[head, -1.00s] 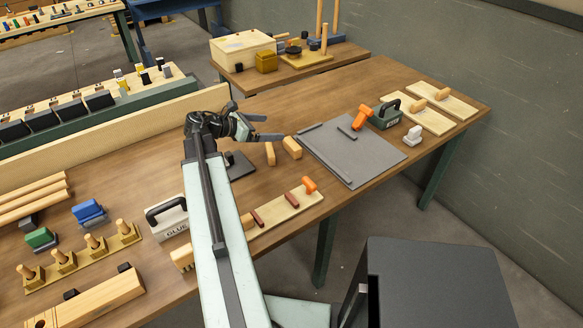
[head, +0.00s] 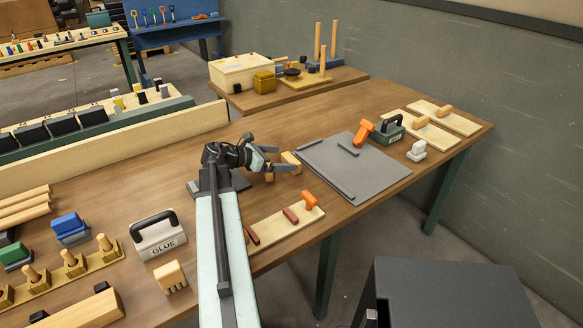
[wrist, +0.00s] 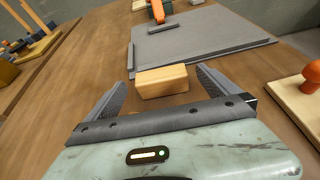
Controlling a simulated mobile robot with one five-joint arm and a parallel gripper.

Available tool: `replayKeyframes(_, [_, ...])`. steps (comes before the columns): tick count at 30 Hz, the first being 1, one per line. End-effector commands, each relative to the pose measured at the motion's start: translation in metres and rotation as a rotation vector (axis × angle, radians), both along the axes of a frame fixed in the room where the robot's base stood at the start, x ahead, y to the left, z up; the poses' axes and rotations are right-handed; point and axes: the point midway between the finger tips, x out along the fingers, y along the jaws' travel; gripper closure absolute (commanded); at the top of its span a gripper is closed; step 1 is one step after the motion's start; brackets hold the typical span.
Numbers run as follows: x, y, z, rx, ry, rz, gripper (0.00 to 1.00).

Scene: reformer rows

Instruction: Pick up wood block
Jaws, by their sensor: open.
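A small light wood block (head: 291,158) stands on the brown table near the grey mat's left edge. In the wrist view the block (wrist: 162,82) shows between the two fingertips, with a gap on each side. My gripper (head: 285,159) is open, and its fingers reach out on either side of this block. I cannot make out that second piece in the wrist view.
The grey mat (head: 365,178) with a raised strip lies just beyond the block. A board with an orange-knobbed peg (head: 309,200) lies nearer the front edge. A glue caddy (head: 159,237) stands to the left. Bare table lies behind the gripper.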

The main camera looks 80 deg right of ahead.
Motion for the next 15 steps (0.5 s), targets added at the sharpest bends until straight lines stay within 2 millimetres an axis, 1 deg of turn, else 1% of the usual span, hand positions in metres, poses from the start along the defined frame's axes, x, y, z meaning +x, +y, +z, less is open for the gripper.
replayKeyframes(1, [-0.007, -0.007, -0.008, -0.001, 0.0, -0.004, 0.0])
replayKeyframes(4, [-0.016, -0.014, -0.011, 0.0, 0.0, -0.002, 0.0])
replayKeyframes(10, [-0.017, -0.014, -0.009, 0.0, 0.0, -0.001, 0.0])
replayKeyframes(11, [-0.017, -0.014, -0.009, 0.0, 0.0, -0.001, 0.08])
replayKeyframes(12, [-0.017, -0.014, -0.009, 0.0, 0.0, -0.001, 0.19])
replayKeyframes(14, [-0.017, -0.014, -0.009, 0.0, 0.0, -0.001, 0.36])
replayKeyframes(15, [-0.017, -0.014, -0.009, 0.0, 0.0, -0.001, 0.47])
